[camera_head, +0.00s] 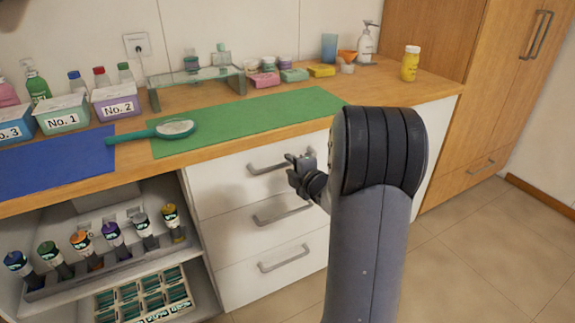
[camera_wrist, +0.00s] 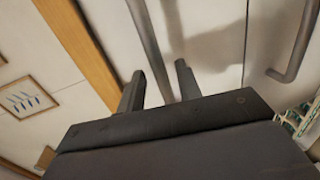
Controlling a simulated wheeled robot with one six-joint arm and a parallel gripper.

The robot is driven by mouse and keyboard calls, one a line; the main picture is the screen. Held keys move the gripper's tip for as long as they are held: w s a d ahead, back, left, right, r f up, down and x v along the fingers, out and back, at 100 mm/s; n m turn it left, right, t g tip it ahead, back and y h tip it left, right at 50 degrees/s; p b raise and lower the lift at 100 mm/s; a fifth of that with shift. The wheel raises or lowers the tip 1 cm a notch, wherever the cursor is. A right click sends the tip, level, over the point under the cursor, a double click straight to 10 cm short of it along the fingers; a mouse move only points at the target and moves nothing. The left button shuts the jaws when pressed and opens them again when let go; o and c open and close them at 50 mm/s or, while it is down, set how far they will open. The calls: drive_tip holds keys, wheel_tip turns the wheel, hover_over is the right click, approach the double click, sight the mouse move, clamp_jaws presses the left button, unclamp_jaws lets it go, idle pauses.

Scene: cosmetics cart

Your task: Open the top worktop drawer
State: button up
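The top worktop drawer (camera_head: 225,175) is the upper of three white drawer fronts under the wooden worktop. Its front looks flush with those below. Its grey bar handle (camera_head: 268,169) runs across the front, and its right end is partly hidden by my gripper (camera_head: 298,163). In the wrist view my gripper (camera_wrist: 160,82) is open, with two dark fingers apart. A handle bar (camera_wrist: 146,45) passes through the gap between them. I cannot tell whether either finger touches the bar.
Below are the middle drawer handle (camera_head: 282,215) and bottom drawer handle (camera_head: 284,259). An open shelf with several bottles (camera_head: 112,236) stands to the left. Floor (camera_head: 460,270) is clear at right.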

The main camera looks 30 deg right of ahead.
drive_tip(key=shift+x, duration=1.25)
drive_tip(key=shift+c, duration=0.4)
clamp_jaws()
